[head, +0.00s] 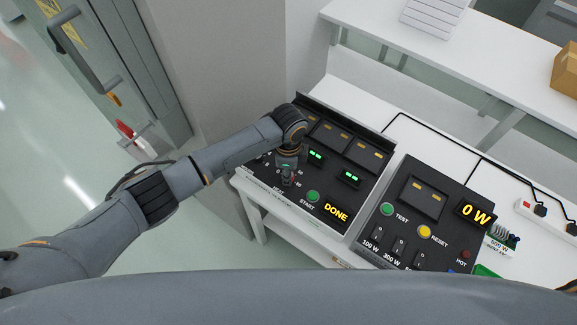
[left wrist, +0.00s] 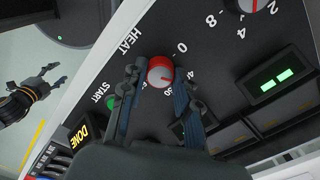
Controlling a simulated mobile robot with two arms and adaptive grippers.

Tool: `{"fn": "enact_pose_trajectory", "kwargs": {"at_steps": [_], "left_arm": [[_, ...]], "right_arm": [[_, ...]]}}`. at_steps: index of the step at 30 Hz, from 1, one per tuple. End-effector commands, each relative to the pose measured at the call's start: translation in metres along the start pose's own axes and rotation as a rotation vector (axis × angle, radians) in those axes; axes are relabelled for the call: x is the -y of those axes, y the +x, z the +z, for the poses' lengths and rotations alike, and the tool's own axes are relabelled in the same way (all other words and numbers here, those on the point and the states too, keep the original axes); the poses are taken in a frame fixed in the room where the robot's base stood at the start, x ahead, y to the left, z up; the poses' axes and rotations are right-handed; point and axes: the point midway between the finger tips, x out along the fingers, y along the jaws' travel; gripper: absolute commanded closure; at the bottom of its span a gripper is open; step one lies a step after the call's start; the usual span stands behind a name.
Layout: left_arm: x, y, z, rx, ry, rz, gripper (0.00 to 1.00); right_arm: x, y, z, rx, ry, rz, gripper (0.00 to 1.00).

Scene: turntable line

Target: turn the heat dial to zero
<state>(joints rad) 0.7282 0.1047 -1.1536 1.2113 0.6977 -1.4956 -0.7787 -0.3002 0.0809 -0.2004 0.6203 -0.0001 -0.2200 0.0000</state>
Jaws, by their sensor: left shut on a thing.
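The heat dial (left wrist: 160,72), a round knob with a red rim and a pale cap, sits beside the word HEAT on a black panel (left wrist: 215,50). A 0 and a 30 are printed around it. My left gripper (left wrist: 156,84) is shut on the dial, one finger on either side. I cannot tell clearly where its pointer stands. In the head view my left gripper (head: 288,178) comes down on the panel left of the green START button (head: 313,196) and mostly hides the dial. My right gripper (left wrist: 52,76) shows in the left wrist view, apart from the panel, its fingers spread.
A yellow DONE display (head: 336,213) and green-lit indicators (head: 350,178) are on the same panel. A second red-rimmed dial (left wrist: 248,5) is close by. A second console (head: 420,222) reading 0 W stands at the right. A grey cabinet (head: 125,60) is behind my left arm.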

Motion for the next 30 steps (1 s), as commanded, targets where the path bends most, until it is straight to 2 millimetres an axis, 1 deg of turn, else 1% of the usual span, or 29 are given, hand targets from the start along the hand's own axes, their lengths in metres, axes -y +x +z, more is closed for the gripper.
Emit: {"fn": "enact_pose_trajectory", "kwargs": {"at_steps": [1,3,15,21,30], "left_arm": [[0.0,-0.004,0.0,0.0,-0.045,0.001,1.0],[0.0,-0.004,0.0,0.0,-0.112,0.001,1.0],[0.0,-0.003,0.0,0.0,-0.491,0.001,1.0],[0.0,-0.001,0.0,0.0,-0.68,0.0,1.0],[0.0,-0.001,0.0,0.0,-0.924,-0.001,1.0]], "right_arm": [[-0.001,-0.008,-0.001,0.0,0.0,0.0,0.48],[-0.001,-0.013,-0.001,0.0,0.0,0.0,0.48],[-0.001,-0.037,-0.003,0.0,0.0,0.0,0.48],[-0.001,-0.042,-0.004,0.0,0.0,0.0,0.48],[-0.001,-0.043,-0.004,0.0,0.001,0.0,0.48]]}}
